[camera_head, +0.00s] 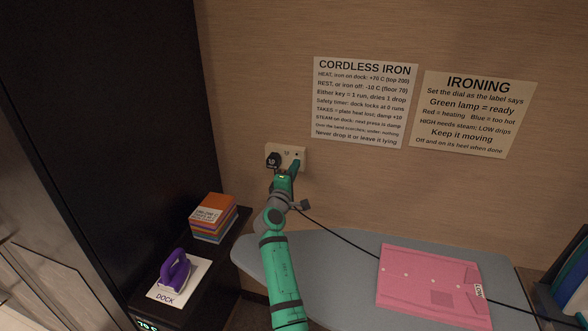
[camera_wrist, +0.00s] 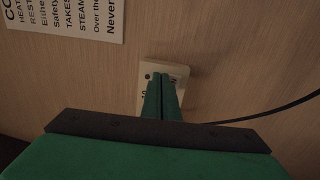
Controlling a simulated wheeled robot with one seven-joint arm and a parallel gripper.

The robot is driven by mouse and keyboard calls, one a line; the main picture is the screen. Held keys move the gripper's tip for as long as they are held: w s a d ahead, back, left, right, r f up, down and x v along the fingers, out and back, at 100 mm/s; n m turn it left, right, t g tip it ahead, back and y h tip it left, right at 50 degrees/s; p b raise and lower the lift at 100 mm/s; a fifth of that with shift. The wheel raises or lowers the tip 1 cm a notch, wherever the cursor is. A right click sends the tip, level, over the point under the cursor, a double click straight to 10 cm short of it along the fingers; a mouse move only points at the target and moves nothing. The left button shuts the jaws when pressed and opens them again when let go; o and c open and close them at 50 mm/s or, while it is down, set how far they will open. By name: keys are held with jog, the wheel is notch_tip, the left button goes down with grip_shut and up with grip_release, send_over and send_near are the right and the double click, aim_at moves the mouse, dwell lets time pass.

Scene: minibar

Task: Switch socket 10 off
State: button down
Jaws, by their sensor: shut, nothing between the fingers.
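A pale socket plate (camera_head: 299,150) is on the wood-grain wall, above the left end of the ironing board.
Two printed notices (camera_head: 363,100) (camera_head: 470,112) hang to the right. A dark cable (camera_head: 340,237) runs across the grey ironing board (camera_head: 330,290) past a pink cloth (camera_head: 430,283).

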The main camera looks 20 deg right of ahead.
jog(key=r+v, duration=0.3)
jog(key=v, duration=1)
jog(key=shift+s+a, duration=0.3)
jog(key=shift+s, duration=0.15)
jog(key=shift+r, duration=0.15)
